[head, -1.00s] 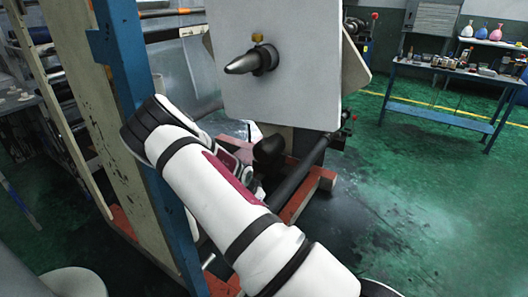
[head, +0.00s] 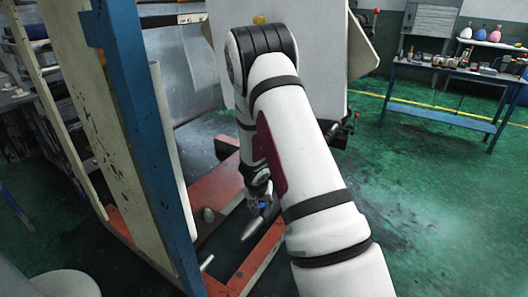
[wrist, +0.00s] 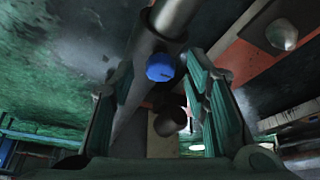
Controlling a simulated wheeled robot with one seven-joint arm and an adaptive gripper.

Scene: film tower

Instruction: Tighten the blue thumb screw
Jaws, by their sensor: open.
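The blue thumb screw (wrist: 160,67) sits on a dark collar (wrist: 150,48) around a grey shaft in the wrist view. Its round blue head faces my camera. My gripper (wrist: 160,78) is open, with one green-padded finger on each side of the screw. The fingers appear apart from the screw; whether they touch the shaft I cannot tell. In the head view a small blue spot (head: 263,205) shows just below my wrist, above a pointed grey shaft tip (head: 252,229). My fingers are hard to make out there.
A white panel (head: 325,70) stands behind my arm, with a yellow screw (head: 259,20) partly showing. A blue post (head: 130,120) rises close on the left. A red-orange base frame (head: 215,195) lies below. A blue workbench (head: 450,115) stands at the right, with open green floor before it.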

